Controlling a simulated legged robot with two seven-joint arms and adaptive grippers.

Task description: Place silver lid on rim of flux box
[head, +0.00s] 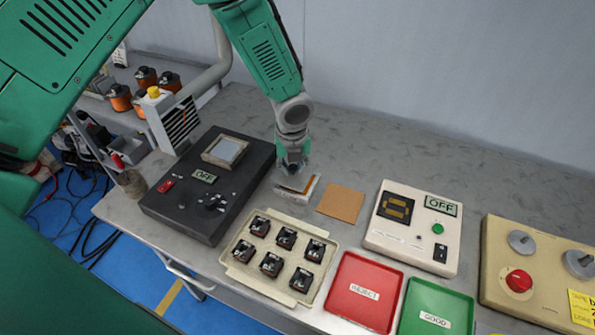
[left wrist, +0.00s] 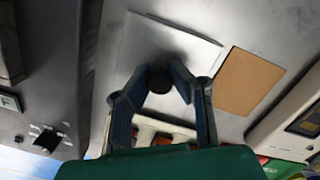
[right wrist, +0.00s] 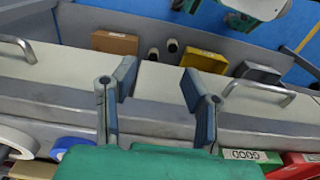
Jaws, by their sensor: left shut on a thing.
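My left gripper (head: 293,166) is low over the flux box (head: 309,188), at the back of the bench. In the left wrist view, its fingers (left wrist: 160,80) are closed around the dark round knob of the silver lid (left wrist: 140,55), a flat pale grey plate. The lid lies over the flux box area. The head view shows the box's white side and an orange-brown strip near its rim. The arm hides much of the lid there, and I cannot tell whether it touches the rim all round. My right gripper (right wrist: 160,85) is open and empty in its wrist view.
A brown mat (head: 341,203) lies right of the flux box. A cream tray (head: 236,270) of several small parts is in front. A red tray (head: 352,312) and a green tray (head: 425,300) lie at the front right.

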